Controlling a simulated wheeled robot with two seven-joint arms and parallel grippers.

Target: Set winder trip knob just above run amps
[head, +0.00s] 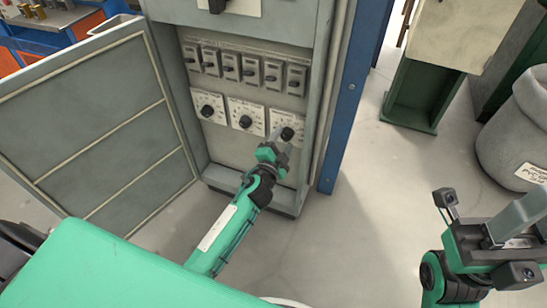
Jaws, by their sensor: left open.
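An open grey electrical cabinet (235,157) holds a row of three white dial plates, each with a black knob: a left knob (207,111), a middle knob (245,122) and a right knob (287,133). The dial markings are too small to read, and I cannot tell which plate is the winder's. My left gripper (280,143) is open at the right knob, its fingers overlapping the lower part of that plate. I cannot tell whether they touch the knob. My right gripper (515,225) is at the lower right, away from the cabinet; its finger gap is unclear.
Several breaker switches (252,69) sit in a row above the dials. The cabinet door (105,125) stands open to the left. A blue post (353,90) is right of the cabinet. A grey labelled bin (515,135) and green stand (415,95) are at right. Floor between is clear.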

